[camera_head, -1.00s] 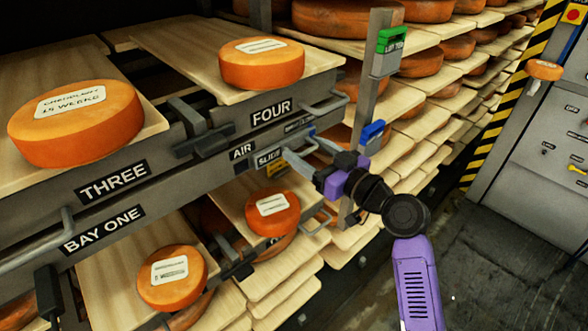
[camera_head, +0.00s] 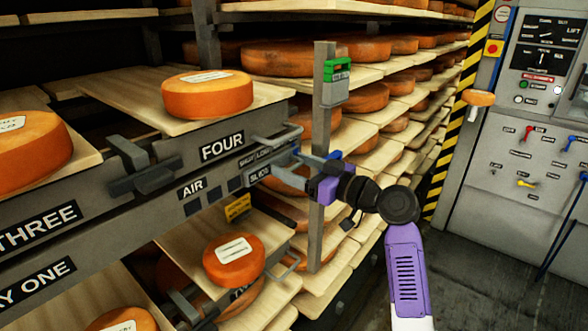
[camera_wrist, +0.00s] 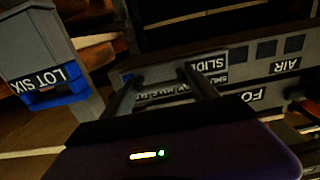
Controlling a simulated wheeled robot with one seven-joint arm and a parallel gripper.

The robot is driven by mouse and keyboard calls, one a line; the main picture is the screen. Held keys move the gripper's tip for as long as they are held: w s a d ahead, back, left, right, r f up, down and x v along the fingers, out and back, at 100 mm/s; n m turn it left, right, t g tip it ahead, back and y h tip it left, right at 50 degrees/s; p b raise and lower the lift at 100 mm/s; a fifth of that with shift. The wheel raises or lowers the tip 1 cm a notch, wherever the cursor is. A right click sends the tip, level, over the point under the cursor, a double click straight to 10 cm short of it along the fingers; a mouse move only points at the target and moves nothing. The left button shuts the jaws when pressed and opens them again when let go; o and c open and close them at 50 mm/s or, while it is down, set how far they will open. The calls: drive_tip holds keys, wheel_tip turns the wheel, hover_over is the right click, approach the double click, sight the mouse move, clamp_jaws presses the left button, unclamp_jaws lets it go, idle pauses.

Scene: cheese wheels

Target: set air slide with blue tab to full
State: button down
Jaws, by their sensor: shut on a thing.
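The air slide is on the grey beam under shelf four, beside the labels AIR (camera_head: 192,187) and SLIDE (camera_head: 259,174). A small bit of blue (camera_head: 297,149) shows at the beam's right end, just behind my gripper (camera_head: 281,161). My gripper reaches in from the right, its fingers a little apart at the slide and shut on a part I take to be its tab. The fingers hide most of that part. In the wrist view both fingers (camera_wrist: 160,78) reach the beam, over a label strip; the tab's colour cannot be made out there.
A grey post (camera_head: 322,215) stands close behind my gripper, bearing a green tag (camera_head: 336,82) and a blue LOT SIX holder (camera_wrist: 52,92). Cheese wheels (camera_head: 207,94) sit on boards above and below the beam. A control panel (camera_head: 540,110) stands at right, beyond clear floor.

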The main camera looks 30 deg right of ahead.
drive_tip(key=shift+c, duration=1.2)
unclamp_jaws()
drive_tip(key=shift+d, duration=0.4)
drive_tip(key=shift+a, duration=0.1)
drive_tip(key=v, duration=0.7)
drive_tip(key=shift+s+b, duration=0.3)
drive_tip(key=shift+b, duration=0.05)
